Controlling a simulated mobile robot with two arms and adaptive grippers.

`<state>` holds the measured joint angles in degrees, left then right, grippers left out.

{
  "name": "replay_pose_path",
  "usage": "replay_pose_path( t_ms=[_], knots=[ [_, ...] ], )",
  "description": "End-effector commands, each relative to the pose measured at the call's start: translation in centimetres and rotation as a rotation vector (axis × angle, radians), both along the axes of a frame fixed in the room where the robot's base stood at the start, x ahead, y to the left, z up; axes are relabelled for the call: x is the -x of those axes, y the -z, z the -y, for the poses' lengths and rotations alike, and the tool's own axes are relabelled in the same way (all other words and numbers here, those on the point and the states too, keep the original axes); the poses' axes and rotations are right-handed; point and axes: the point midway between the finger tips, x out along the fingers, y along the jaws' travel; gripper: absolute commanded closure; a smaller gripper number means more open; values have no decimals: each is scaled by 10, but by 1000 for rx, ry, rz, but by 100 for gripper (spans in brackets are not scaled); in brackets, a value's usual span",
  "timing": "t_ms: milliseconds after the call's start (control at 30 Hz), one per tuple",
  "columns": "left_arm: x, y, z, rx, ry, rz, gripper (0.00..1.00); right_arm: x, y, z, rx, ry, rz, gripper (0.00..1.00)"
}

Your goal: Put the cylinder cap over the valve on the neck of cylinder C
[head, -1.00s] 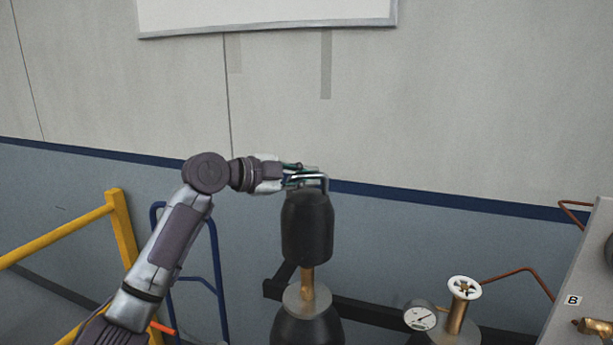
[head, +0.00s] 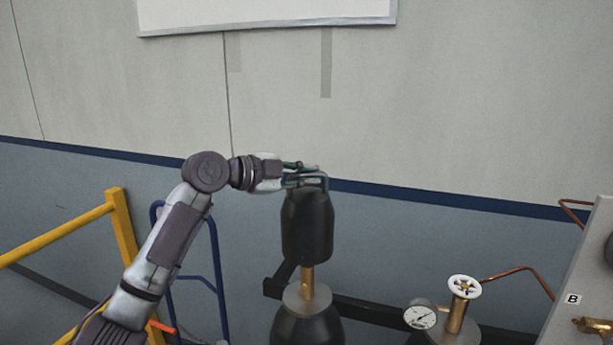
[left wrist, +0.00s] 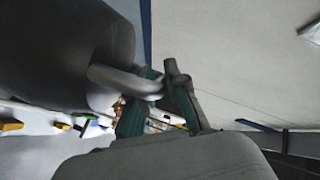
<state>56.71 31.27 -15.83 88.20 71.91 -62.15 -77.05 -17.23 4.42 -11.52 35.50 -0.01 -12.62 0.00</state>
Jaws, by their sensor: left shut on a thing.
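The cylinder cap (head: 307,228) is a dark, upright, hollow-looking cup with a metal handle on top. My left gripper (head: 308,178) is shut on that handle, coming in from the left. In the left wrist view the cap (left wrist: 60,50) fills the upper left and the gripper (left wrist: 160,95) closes around its handle. Below the cap, a brass valve stem (head: 307,278) rises from the grey neck collar of a dark cylinder (head: 307,328). The cap's lower edge is around or just in front of the stem's upper part; the valve's top is hidden. No label shows on this cylinder. My right gripper is not in view.
To the right stand a pressure gauge (head: 420,315) and a brass valve with a white handwheel (head: 464,288). A panel marked B (head: 573,299) with copper pipe is at the far right. A yellow rail (head: 122,235) and blue trolley frame (head: 217,270) are at left.

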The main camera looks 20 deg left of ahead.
Motion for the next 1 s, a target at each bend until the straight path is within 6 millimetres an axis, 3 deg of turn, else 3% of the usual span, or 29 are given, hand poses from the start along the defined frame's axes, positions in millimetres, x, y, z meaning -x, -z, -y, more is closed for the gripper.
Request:
replay_pose_path(
  t_ms=[467, 1000],
  knots=[
    [0, -2, 0, 3, 1, 4, 100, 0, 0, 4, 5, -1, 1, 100],
    [0, 10, 0, 1, 0, 5, 100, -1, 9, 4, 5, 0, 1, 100]
  ],
)
